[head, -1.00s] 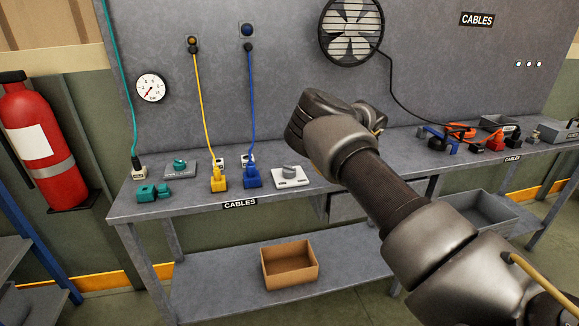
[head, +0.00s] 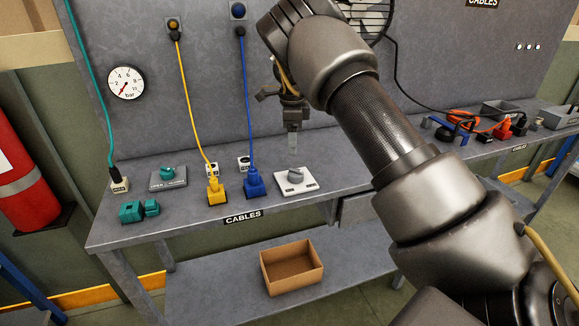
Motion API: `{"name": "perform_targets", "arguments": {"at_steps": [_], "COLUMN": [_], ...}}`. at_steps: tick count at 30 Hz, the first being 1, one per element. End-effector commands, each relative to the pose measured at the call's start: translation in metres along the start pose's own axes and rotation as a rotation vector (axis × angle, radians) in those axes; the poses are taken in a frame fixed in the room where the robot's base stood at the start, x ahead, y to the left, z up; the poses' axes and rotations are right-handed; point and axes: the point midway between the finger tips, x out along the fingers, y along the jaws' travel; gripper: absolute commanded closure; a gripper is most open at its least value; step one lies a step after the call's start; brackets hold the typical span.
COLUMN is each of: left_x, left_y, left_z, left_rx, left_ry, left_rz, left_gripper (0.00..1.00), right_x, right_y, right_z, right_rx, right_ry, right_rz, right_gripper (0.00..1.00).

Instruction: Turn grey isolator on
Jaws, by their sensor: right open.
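The grey isolator is a grey rotary knob (head: 296,174) on a white plate (head: 284,187), lying on the bench right of the blue plug. A second switch, a teal knob (head: 167,172) on a grey plate, sits further left. My right gripper (head: 293,143) hangs from the arm, pointing down, just above and behind the grey knob and apart from it. Its fingers are open, though they are small and seen nearly edge-on. It holds nothing that I can see. The exact markings and knob setting are too small to read. My left gripper is not in view.
A yellow plug (head: 216,190) and a blue plug (head: 254,184) stand left of the isolator, with cables rising to the wall panel. A teal connector (head: 131,212) lies at the left. A cardboard box (head: 291,268) sits on the lower shelf. Tools lie on the bench at right.

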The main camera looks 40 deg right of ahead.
Motion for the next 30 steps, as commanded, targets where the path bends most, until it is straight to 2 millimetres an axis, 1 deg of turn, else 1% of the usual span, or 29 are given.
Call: {"name": "perform_targets", "arguments": {"at_steps": [1, 3, 6, 10, 15, 18, 24, 30], "left_x": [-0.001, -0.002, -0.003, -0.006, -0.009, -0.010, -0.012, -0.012], "left_y": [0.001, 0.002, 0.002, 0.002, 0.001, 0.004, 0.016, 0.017], "left_z": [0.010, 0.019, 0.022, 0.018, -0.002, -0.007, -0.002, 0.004], "left_rx": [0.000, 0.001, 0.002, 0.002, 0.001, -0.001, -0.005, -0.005], "left_ry": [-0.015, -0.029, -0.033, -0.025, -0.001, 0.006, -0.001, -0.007], "left_rz": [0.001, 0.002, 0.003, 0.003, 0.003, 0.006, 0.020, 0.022], "left_gripper": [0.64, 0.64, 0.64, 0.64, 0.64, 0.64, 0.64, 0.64], "right_x": [0.004, 0.011, 0.028, 0.053, 0.082, 0.094, 0.106, 0.107], "right_y": [0.000, 0.000, 0.001, 0.001, 0.001, 0.001, 0.000, 0.000], "right_z": [-0.005, -0.008, -0.009, -0.008, -0.007, -0.007, -0.006, -0.006], "right_rx": [0.009, 0.013, 0.015, 0.013, 0.010, 0.011, 0.009, 0.009], "right_ry": [0.002, 0.002, 0.003, 0.003, 0.002, 0.002, 0.001, 0.001], "right_rz": [0.003, 0.004, 0.004, 0.006, 0.004, 0.004, 0.002, 0.001], "right_gripper": [0.34, 0.34, 0.34, 0.34, 0.34, 0.34, 0.34, 0.34]}}
